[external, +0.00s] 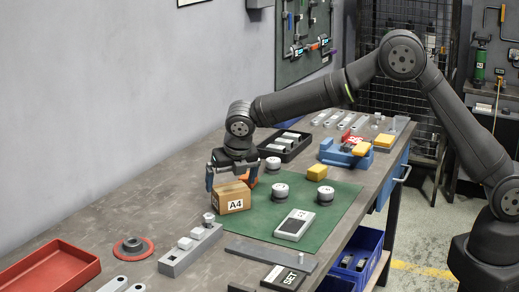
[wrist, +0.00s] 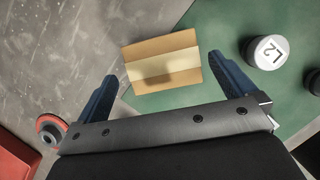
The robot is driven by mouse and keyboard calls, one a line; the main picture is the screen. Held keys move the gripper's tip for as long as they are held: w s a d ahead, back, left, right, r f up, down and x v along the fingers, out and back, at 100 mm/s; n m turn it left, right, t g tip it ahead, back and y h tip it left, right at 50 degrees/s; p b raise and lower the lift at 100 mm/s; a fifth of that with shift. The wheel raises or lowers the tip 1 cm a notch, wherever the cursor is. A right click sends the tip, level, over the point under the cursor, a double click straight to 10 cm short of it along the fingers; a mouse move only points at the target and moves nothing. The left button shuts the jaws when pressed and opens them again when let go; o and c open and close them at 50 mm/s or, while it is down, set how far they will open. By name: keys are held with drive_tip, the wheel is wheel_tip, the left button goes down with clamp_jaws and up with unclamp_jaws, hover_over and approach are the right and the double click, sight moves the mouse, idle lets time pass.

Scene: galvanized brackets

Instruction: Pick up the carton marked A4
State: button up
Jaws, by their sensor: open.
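The carton marked A4 (external: 231,198) is a small brown box with a white label. It sits at the left edge of the green mat (external: 339,204) on the workbench. In the wrist view the carton (wrist: 162,62) shows from above, turned slightly, with a lighter tape band. My gripper (external: 232,178) is over the carton with its jaws spread. In the wrist view the two blue fingers of my gripper (wrist: 168,86) stand wide apart, one on each side of the carton's near end. Nothing is held. The label is hidden in the wrist view.
A white-topped cylinder marked L2 (wrist: 266,53) stands right of the carton on the mat. A grey block with knobs (external: 190,250) lies in front, a red tray (external: 45,272) at front left. A black tray (external: 284,145) is behind. Bare bench lies left of the carton.

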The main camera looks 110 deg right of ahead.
sight(231, 188)
drive_tip(key=x, duration=0.5)
drive_tip(key=shift+s+d+f, duration=0.1)
drive_tip(key=shift+s+f, duration=0.05)
drive_tip(key=shift+f, duration=0.15)
drive_tip(key=c, duration=1)
drive_tip(key=shift+r, duration=0.1)
drive_tip(key=shift+c, duration=0.2)
